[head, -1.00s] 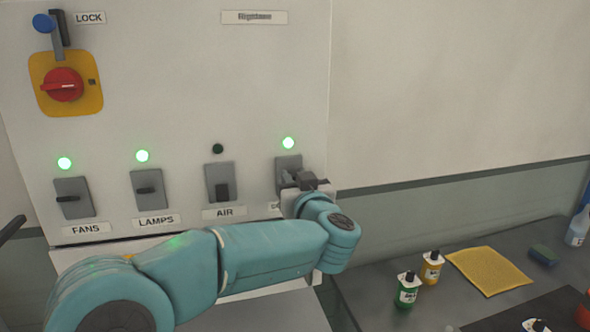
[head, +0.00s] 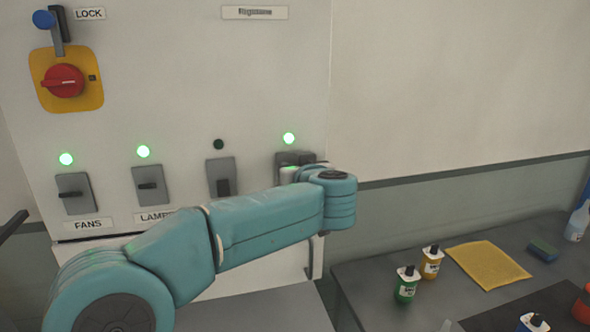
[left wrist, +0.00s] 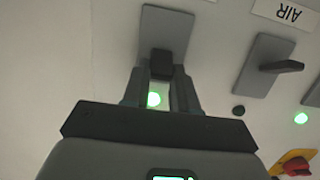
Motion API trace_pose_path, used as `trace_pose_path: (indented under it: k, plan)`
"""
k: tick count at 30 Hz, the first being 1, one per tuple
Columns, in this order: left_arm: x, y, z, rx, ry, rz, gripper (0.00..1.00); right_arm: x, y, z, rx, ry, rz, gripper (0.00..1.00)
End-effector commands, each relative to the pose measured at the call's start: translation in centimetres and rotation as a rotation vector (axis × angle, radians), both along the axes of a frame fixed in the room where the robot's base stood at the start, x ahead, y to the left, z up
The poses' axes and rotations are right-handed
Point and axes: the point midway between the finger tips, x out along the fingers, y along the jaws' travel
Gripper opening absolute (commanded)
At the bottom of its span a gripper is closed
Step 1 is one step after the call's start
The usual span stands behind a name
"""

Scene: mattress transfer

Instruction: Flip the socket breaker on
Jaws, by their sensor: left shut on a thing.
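The socket breaker is the rightmost grey switch plate (head: 281,157) on the white panel; its label is hidden behind my arm. The lamp (head: 289,138) above it glows green. My left gripper (head: 300,160) is at this breaker, partly hidden by its own wrist in the head view. In the left wrist view, the breaker plate (left wrist: 168,28) carries a dark lever (left wrist: 160,63), and my left gripper (left wrist: 162,74) is shut on it. The lever's exact position is hard to tell in the head view. My right gripper is not in view.
FANS (head: 74,194) and LAMPS (head: 150,185) breakers have green lamps lit. The AIR breaker (head: 221,177) has a dark lamp and its lever down. A red rotary switch (head: 63,81) sits upper left. Bottles (head: 405,285) and a yellow cloth (head: 487,265) lie on the right-hand table.

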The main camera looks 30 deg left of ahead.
Motion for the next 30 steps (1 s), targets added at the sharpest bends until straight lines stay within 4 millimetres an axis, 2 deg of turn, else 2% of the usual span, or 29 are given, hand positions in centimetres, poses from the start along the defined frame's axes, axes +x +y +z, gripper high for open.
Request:
trace_pose_path:
  k: [1,3,14,17,30]
  plan:
    - [0.0,0.0,-0.1,-0.002,0.001,0.0,0.37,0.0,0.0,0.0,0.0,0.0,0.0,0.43]
    - [0.0,0.0,-0.1,-0.001,0.001,0.0,0.53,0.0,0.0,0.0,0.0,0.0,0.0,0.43]
    - [-0.4,-0.5,0.1,0.0,-0.002,-0.001,0.53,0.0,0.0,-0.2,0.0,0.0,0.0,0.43]
    - [-1.3,-1.7,0.3,0.001,-0.002,-0.004,0.53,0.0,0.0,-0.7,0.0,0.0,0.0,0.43]
    - [-8.3,-9.9,2.6,-0.001,-0.002,-0.005,0.53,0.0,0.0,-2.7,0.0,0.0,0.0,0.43]
